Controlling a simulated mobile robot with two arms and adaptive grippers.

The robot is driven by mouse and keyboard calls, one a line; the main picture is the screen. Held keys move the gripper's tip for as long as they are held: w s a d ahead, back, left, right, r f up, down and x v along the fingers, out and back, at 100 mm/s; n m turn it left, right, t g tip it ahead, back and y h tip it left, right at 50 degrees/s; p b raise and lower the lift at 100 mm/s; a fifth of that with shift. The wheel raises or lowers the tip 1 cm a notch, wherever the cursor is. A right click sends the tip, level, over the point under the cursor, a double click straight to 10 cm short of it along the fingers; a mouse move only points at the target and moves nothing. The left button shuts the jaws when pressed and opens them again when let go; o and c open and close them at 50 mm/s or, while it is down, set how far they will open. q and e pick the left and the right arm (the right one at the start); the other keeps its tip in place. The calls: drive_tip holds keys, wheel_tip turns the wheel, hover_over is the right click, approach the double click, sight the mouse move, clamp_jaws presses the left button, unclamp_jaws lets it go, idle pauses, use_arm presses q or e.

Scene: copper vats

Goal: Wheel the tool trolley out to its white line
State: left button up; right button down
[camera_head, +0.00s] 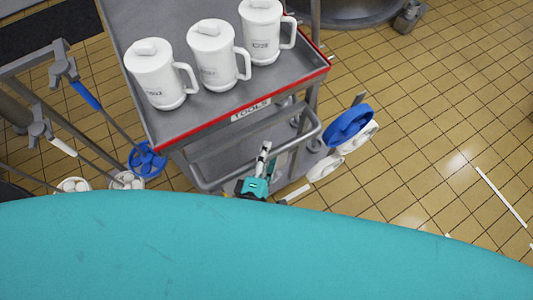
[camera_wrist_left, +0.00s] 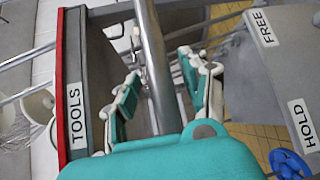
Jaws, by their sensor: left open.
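The tool trolley (camera_head: 215,110) is grey with a red front edge and a "TOOLS" label, which also shows in the left wrist view (camera_wrist_left: 75,115). Its grey tube handle (camera_head: 300,133) sticks out at the near side. My left gripper (camera_head: 263,160) is at this handle. In the left wrist view its two teal-and-white fingers (camera_wrist_left: 163,95) stand open, with the grey handle tube (camera_wrist_left: 150,60) passing between them; I cannot tell whether they touch it. White line pieces (camera_head: 500,195) lie on the floor at the right. My right gripper is not seen.
Three white lidded jugs (camera_head: 215,55) stand on the trolley top. Blue and white round pieces (camera_head: 347,125) are at its right. A rack with hanging brushes (camera_head: 65,70) stands close on the left. A panel marked "FREE" and "HOLD" (camera_wrist_left: 270,60) is nearby. Tiled floor at right is clear.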

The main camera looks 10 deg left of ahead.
use_arm(q)
drive_tip(key=s+a+r, duration=0.1)
drive_tip(key=s, duration=1)
drive_tip(key=shift+s+a+r, duration=0.15)
drive_tip(key=shift+s+r, duration=0.15)
drive_tip(key=shift+s, duration=0.1)
